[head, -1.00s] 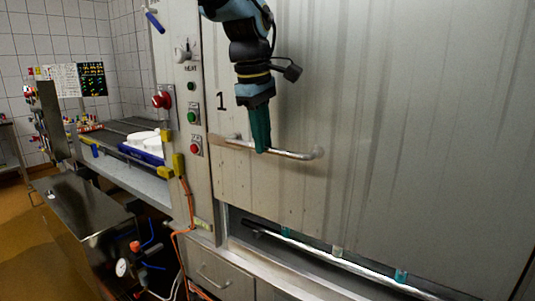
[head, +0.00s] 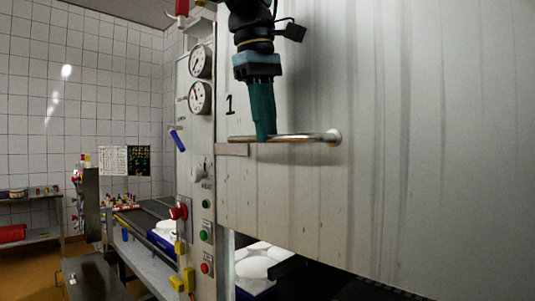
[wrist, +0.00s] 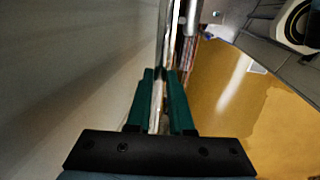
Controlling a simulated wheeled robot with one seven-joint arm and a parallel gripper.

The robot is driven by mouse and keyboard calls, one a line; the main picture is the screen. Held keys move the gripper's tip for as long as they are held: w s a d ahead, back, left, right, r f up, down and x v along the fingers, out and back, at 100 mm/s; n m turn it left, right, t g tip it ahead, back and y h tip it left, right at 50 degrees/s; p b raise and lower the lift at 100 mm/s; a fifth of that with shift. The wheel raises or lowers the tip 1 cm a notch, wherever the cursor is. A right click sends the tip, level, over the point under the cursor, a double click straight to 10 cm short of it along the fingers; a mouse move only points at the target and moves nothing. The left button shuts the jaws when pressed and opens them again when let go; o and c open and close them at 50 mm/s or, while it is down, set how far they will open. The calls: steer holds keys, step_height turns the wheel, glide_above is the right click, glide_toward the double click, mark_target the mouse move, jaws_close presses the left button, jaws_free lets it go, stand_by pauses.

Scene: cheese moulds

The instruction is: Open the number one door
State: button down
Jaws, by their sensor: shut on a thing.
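The number one door (head: 330,190) is a large grey metal panel marked with a black "1" at its upper left. It is raised, with an opening under its lower edge. A horizontal metal bar handle (head: 305,137) is fixed to the door near the "1". My gripper (head: 265,136), with green fingers, comes down from above and is shut on the handle toward its left part. In the wrist view the two green fingers (wrist: 163,95) are on either side of the bar, beside the door face.
White round moulds (head: 262,262) show in the opening below the door. Left of the door stands a control post (head: 198,150) with gauges, buttons and a red knob. A conveyor table with a blue tray (head: 163,238) and a tiled wall lie further left.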

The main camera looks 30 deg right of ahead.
steer(key=shift+r, duration=0.9)
steer(key=c, duration=0.8)
jaws_free()
steer(key=shift+f, duration=0.1)
steer(key=r, duration=0.3)
steer(key=a+r, duration=0.1)
steer(key=r, duration=0.3)
steer(key=a+r, duration=0.1)
steer(key=r, duration=0.2)
steer(key=shift+s+r, duration=0.3)
